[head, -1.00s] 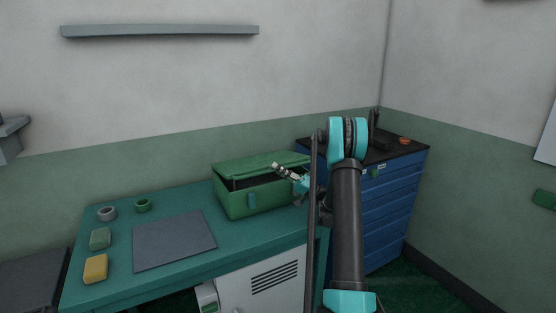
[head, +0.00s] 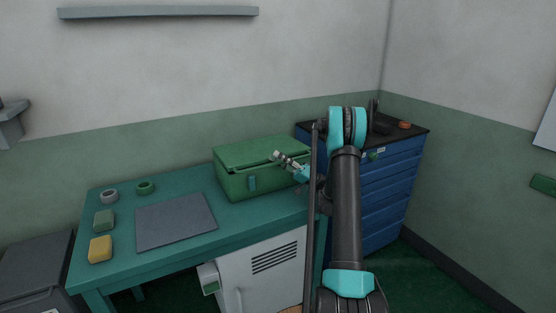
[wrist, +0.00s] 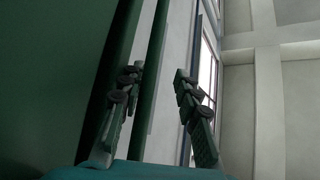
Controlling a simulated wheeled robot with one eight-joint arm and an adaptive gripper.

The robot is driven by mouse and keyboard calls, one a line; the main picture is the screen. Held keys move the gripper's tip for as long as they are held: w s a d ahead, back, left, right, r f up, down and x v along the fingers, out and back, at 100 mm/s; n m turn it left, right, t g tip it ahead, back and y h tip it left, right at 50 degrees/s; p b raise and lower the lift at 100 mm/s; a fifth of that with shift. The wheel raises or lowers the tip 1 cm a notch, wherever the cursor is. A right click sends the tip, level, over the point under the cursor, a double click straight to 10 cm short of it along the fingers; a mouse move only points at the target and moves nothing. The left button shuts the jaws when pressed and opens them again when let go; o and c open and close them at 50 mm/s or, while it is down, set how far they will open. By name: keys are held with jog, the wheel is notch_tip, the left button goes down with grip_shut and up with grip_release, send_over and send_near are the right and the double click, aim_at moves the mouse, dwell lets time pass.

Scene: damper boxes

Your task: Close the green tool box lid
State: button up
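The green tool box (head: 240,187) stands at the right end of the teal workbench. Green surfaces and edges fill the left side there, and a green strip shows between the fingers, not clearly gripped.
The workbench (head: 190,180) also holds a grey mat (head: 175,221), a grey ring (head: 109,196), a green ring (head: 145,188), a green block (head: 104,220) and a yellow block (head: 100,249). A blue drawer cabinet (head: 388,190) stands right, behind my arm. A wall shelf (head: 158,12) is above.

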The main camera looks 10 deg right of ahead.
jog(key=shift+d+f, duration=0.15)
jog(key=shift+d, duration=0.05)
jog(key=s+d+f, duration=0.1)
jog(key=s+d, duration=0.3)
jog(key=d, duration=0.9)
jog(key=shift+d+f, duration=0.2)
jog(key=shift+d, duration=0.15)
